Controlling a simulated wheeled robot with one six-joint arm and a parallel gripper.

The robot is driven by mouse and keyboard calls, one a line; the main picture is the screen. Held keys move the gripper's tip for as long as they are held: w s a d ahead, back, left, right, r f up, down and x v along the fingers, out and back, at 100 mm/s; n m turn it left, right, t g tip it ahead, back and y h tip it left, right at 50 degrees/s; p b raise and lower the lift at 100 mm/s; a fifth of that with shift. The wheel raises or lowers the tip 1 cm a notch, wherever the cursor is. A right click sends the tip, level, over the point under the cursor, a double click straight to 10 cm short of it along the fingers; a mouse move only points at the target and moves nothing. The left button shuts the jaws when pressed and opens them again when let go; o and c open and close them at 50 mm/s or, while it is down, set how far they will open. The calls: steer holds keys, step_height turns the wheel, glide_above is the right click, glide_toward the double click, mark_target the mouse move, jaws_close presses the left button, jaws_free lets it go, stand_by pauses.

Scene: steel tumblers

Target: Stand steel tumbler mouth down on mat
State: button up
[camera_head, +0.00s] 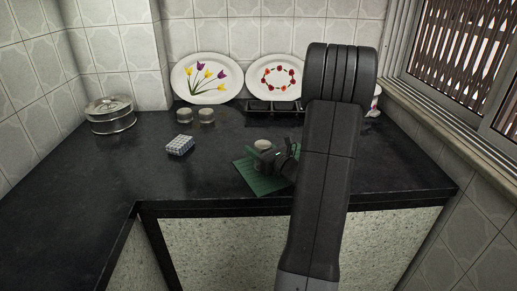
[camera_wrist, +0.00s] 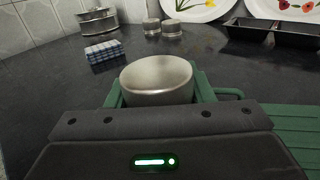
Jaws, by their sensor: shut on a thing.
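A steel tumbler (camera_head: 262,145) is in my gripper (camera_head: 270,157), over the green mat (camera_head: 250,179). In the wrist view the tumbler (camera_wrist: 158,82) stands roughly upright beyond my gripper's dark body. Its upper face looks smooth and closed, like a base; the mouth is not visible. My gripper is shut on it. The tumbler's lower part is hidden, so I cannot tell whether it touches the mat. The mat (camera_wrist: 292,123) also shows at the right of the wrist view.
Two more steel tumblers (camera_head: 184,115) (camera_head: 206,115) stand at the back. Flowered plates (camera_head: 206,78) lean on the wall by a black tray (camera_head: 274,107).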

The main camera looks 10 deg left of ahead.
mark_target(259, 141)
steer(key=o, duration=1.7)
steer(key=shift+o, duration=0.2)
steer(key=shift+r+p, duration=4.55)
steer(key=shift+r, duration=1.75)
steer(key=shift+f, duration=0.15)
step_height(259, 141, down, 9)
steer(key=b, duration=0.7)
steer(key=shift+f, duration=0.2)
steer(key=shift+r, duration=0.1)
